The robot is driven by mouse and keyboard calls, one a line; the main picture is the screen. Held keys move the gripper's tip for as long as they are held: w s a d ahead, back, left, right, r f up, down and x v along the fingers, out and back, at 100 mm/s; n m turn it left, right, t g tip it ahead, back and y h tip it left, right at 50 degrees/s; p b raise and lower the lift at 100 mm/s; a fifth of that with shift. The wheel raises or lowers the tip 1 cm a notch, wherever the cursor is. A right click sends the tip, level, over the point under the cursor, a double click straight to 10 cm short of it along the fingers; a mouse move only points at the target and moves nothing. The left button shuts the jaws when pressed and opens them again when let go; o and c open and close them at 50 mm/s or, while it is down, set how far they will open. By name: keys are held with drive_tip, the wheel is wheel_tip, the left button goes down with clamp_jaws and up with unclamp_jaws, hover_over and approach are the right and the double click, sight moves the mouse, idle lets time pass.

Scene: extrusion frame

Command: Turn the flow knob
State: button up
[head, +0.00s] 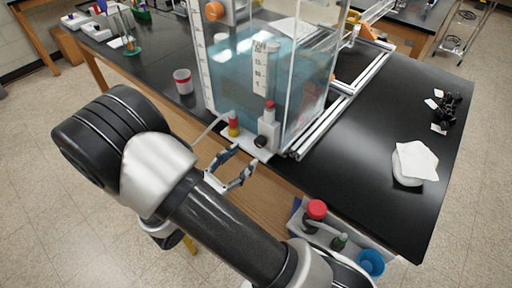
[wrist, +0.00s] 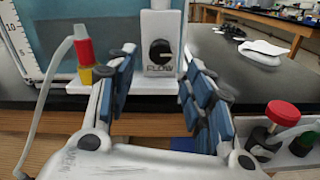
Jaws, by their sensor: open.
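The flow knob (wrist: 160,52) is a round black dial with a light pointer, on the front of a white housing marked FLOW. In the head view the knob (head: 261,141) is a small black disc on the housing below the water tank. My gripper (wrist: 158,72) is open, its blue-padded fingers to the left and right of the knob in the wrist view, the knob showing between them. In the head view my gripper (head: 241,166) is in front of the bench edge, a little short of the knob. I see no contact with the knob.
A red and yellow fitting (wrist: 84,52) with a pale hose stands left of the housing. A clear tank (head: 235,75) of bluish water is behind. A caddy with a red-capped bottle (head: 316,210) is at the lower right. The black bench (head: 375,130) has free room at right.

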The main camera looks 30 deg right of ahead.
sight(257, 144)
drive_tip(key=b+x, duration=0.1)
drive_tip(key=x, duration=0.6)
drive_tip(key=shift+c, duration=0.5)
drive_tip(key=c, duration=1)
